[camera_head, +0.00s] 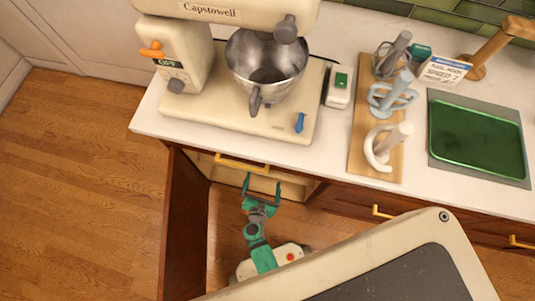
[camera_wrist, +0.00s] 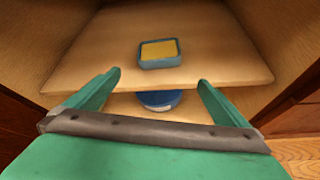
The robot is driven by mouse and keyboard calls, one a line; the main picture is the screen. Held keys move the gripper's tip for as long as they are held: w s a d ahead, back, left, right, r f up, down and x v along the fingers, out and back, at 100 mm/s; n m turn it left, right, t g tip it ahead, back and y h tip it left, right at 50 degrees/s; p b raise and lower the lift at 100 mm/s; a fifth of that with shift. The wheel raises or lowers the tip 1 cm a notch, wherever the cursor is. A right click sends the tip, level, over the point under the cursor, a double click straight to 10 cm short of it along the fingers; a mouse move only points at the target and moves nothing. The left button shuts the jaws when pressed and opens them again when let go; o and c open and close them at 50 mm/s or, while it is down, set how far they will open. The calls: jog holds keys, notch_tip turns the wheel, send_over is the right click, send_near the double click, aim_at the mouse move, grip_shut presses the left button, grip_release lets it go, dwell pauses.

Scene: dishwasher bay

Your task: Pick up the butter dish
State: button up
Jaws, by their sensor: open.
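A blue-grey rectangular dish with a yellow top, which looks like the butter dish (camera_wrist: 160,54), sits on a wooden shelf (camera_wrist: 90,65) inside the cabinet in the wrist view. My gripper (camera_wrist: 160,78) is open and empty, its two green fingers spread wide. The dish is ahead of the fingertips, roughly centred between them, and apart from both. In the head view my gripper (camera_head: 262,184) is at the cabinet opening under the counter. The butter dish is hidden there.
A round blue item (camera_wrist: 160,100) lies below the shelf's front edge. Cabinet walls stand on both sides. An open cabinet door (camera_head: 185,225) stands left of my arm.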

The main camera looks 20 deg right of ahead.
jog(key=w+d+n, duration=0.1)
jog(key=w, duration=0.1)
jog(key=w+d+f+n, duration=0.1)
jog(key=w, duration=0.2)
jog(key=w+d+n+h, duration=0.1)
jog(key=w, duration=0.1)
jog(key=shift+w+d+f+t, duration=0.1)
jog(key=shift+w+f+t, duration=0.25)
jog(key=shift+w+t, duration=0.05)
jog(key=shift+d+x, duration=0.15)
jog(key=shift+x, duration=1.35)
jog(key=shift+d+x, duration=0.15)
jog(key=shift+x, duration=1.4)
jog(key=shift+s, duration=0.2)
jog(key=shift+c, duration=0.3)
jog(key=c, duration=1.4)
